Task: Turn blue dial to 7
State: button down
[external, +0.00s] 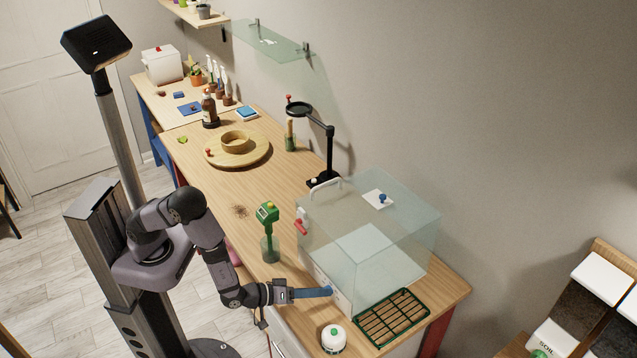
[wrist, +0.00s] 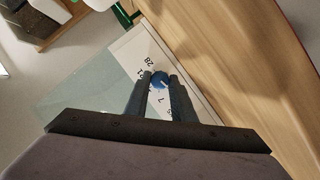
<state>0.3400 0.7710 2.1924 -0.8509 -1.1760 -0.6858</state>
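The blue dial (wrist: 159,79) sits on a white panel (wrist: 131,49) on the glass case. In the wrist view it is between my gripper's two fingertips (wrist: 160,82), which appear to touch it on both sides. A small white mark shows on the dial's lower right side. Printed numbers stand around it: 28 above, a partly covered number at upper left, and 7 below; the fingers hide others. In the external view my gripper (external: 326,291) reaches the low front of the glass case (external: 395,235), and the dial is mostly hidden by the fingers.
A white round pot with a green top (external: 333,338) stands near my gripper. A green-headed tool in a glass (external: 268,230) stands left of the case.

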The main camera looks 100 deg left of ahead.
jog(key=shift+r+m+p, duration=0.15)
jog(key=shift+m+p, duration=0.15)
jog(key=shift+p, duration=0.1)
jog(key=c, duration=2.5)
grip_release()
jog(key=m+p, duration=0.1)
jog(key=m+g+p, duration=0.1)
jog(key=p, duration=0.1)
jog(key=shift+w+d+r+g+y, duration=0.1)
jog(key=shift+d+r+g+y, duration=0.1)
jog(key=shift+r+g+y, duration=0.15)
jog(key=shift+c, duration=0.2)
jog(key=m+p, duration=0.1)
jog(key=m+g+y+p, duration=0.1)
jog(key=p, duration=0.1)
jog(key=shift+w+d+f+m, duration=0.1)
jog(key=shift+f+m, duration=0.05)
jog(key=shift+m, duration=0.15)
grip_shut()
jog(key=shift+f+m+g+y+p, duration=0.15)
jog(key=shift+m+g+y+p, duration=0.35)
jog(key=shift+m+p, duration=0.25)
jog(key=o, duration=1)
grip_release()
